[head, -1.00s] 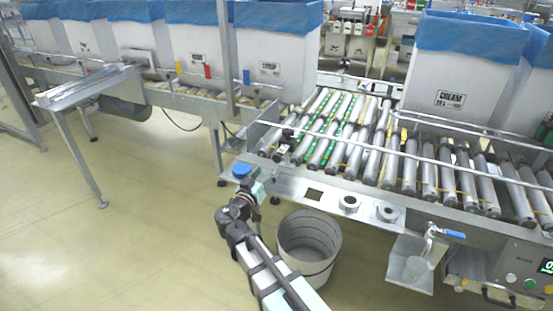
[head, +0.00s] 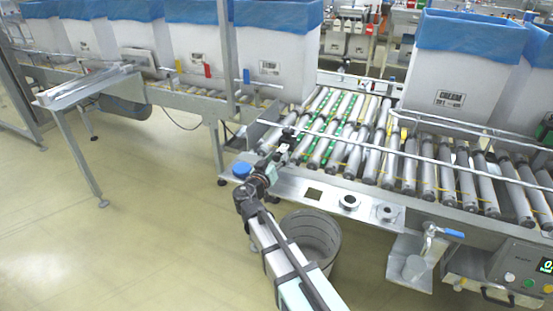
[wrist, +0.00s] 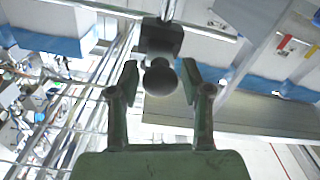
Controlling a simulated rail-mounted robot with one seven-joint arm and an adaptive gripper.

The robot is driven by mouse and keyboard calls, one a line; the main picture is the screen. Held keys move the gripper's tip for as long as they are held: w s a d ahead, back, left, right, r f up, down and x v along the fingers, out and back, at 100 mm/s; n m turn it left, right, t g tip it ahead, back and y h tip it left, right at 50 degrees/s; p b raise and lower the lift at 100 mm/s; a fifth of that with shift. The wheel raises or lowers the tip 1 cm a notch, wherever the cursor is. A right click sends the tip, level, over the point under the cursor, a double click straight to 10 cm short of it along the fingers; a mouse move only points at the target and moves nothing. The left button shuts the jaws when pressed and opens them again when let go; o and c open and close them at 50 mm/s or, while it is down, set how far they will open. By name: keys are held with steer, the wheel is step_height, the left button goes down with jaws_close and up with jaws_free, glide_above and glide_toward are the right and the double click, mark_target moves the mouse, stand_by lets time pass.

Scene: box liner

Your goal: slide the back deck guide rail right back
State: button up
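The back deck guide rail (head: 470,128) is a thin metal bar along the far side of the roller deck, in front of the lined boxes. A nearer guide rail (head: 430,160) runs across the front of the rollers, with a dark fitting (head: 288,133) at its left end. My gripper (head: 281,153) is at the deck's near left corner, close to that fitting. In the wrist view my gripper (wrist: 159,80) is open, its fingers on either side of a dark round knob (wrist: 160,77) under a black block. Gaps show beside the knob. I cannot tell which rail the knob belongs to.
White boxes with blue liners (head: 280,60) stand on the back conveyor, and another (head: 465,75) at the deck's right. A grey bucket (head: 312,235) is on the floor under the front ledge, partly behind my arm. A blue-handled valve (head: 440,232) sticks out at the front right.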

jaws_close()
steer(key=shift+s+a+f+b, duration=0.2)
steer(key=shift+s+b, duration=0.3)
steer(key=shift+b, duration=0.2)
steer(key=b+v, duration=0.4)
steer(key=shift+s+a, duration=0.1)
steer(key=shift+s, duration=0.2)
steer(key=shift+s+r+b, duration=0.15)
steer(key=shift+s+b, duration=0.15)
steer(key=o, duration=0.5)
jaws_free()
steer(key=shift+s+a, duration=0.1)
steer(key=shift+a, duration=0.05)
steer(key=shift+o, duration=0.2)
steer(key=shift+s, duration=0.1)
steer(key=v, duration=1.2)
